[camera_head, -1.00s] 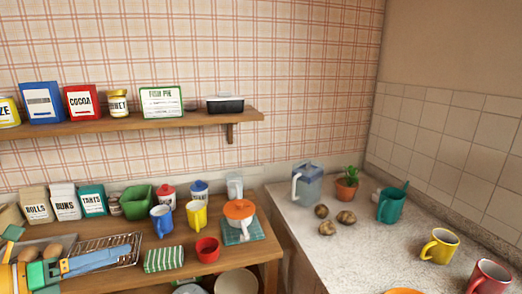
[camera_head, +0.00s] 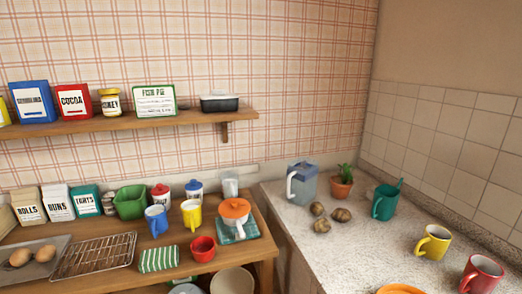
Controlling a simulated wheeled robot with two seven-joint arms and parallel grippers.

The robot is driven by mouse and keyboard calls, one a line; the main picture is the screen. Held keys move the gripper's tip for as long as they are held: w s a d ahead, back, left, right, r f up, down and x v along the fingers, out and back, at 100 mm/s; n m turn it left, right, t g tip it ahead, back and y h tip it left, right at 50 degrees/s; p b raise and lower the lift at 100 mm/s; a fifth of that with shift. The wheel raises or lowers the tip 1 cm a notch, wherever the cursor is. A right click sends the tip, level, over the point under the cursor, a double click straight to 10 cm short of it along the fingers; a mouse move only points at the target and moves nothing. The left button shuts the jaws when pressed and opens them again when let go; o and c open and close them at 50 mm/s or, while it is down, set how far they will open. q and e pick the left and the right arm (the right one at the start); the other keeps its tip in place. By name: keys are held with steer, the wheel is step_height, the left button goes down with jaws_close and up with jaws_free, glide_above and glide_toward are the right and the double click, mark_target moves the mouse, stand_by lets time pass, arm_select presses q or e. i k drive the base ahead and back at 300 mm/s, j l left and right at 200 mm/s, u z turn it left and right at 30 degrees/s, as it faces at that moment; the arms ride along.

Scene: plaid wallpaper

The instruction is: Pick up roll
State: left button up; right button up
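Two round brown rolls lie on a grey tray (camera_head: 52,268) at the lower left, a left roll (camera_head: 19,257) and a right roll (camera_head: 45,253). A box labelled ROLLS (camera_head: 29,208) stands behind the tray, at the back of the wooden table. Several brown lumps (camera_head: 321,226) lie on the stone counter at the right; I cannot tell if they are rolls or potatoes. Neither of my grippers is in view.
An empty wire rack (camera_head: 93,257) lies right of the tray. A striped green cloth (camera_head: 158,259), red bowl (camera_head: 203,249), blue mug (camera_head: 156,221), yellow mug (camera_head: 194,214) and orange-lidded pot (camera_head: 234,211) crowd the table (camera_head: 225,264). A shelf (camera_head: 130,123) runs above.

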mark_target(20, 257)
steer(key=u, duration=1.75)
steer(key=i+j+z, duration=0.45)
steer(key=j, duration=0.25)
